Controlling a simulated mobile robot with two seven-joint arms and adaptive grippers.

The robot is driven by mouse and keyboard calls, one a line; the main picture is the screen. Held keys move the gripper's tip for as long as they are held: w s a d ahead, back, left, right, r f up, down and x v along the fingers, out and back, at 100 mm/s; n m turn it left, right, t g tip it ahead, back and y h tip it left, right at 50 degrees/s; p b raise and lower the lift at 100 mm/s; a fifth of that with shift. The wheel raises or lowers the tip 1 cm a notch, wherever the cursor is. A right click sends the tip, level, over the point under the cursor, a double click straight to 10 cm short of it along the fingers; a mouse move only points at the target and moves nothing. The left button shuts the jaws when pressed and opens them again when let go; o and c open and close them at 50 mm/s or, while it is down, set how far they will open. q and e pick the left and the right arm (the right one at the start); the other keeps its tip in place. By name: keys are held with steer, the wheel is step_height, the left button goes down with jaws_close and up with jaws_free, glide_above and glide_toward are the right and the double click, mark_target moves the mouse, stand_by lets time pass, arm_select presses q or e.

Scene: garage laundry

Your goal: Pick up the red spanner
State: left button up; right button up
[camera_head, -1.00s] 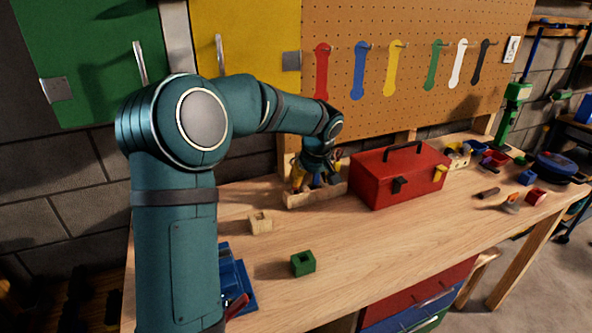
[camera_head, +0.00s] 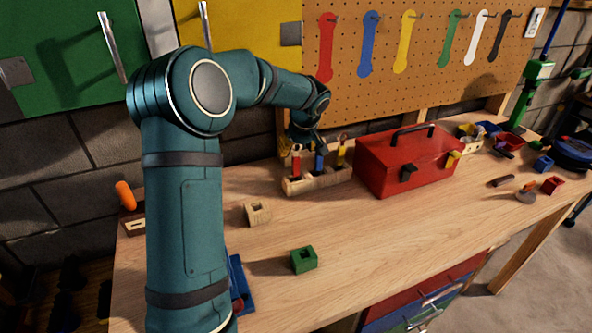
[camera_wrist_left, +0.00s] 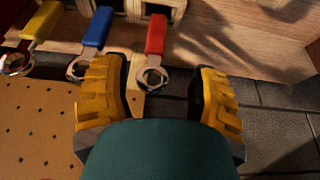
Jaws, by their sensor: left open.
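The red spanner (camera_head: 296,160) stands upright in a wooden rack (camera_head: 330,181) on the bench, left of the blue spanner (camera_head: 319,163) and yellow spanner (camera_head: 341,153). In the left wrist view the red spanner's handle (camera_wrist_left: 155,36) and its metal ring end show clearly. My left gripper (camera_wrist_left: 157,78) is open, its yellow fingers apart on either side of the ring end, without visible contact. In the head view the left gripper (camera_head: 303,139) is at the rack's back left, its fingers mostly hidden. My right gripper is not in view.
A red toolbox (camera_head: 432,160) stands close right of the rack. A wooden block (camera_head: 257,214) and a green block (camera_head: 304,260) lie in front. A pegboard (camera_head: 400,97) with coloured spanner shapes rises behind. The bench between the blocks and toolbox is clear.

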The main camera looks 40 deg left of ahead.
mark_target(297, 156)
arm_select(q)
steer(key=shift+w+x, duration=0.15)
steer(key=shift+x, duration=1.4)
steer(key=shift+w+x, duration=0.15)
steer(key=shift+x, duration=1.45)
steer(key=shift+r, duration=0.1)
jaws_close()
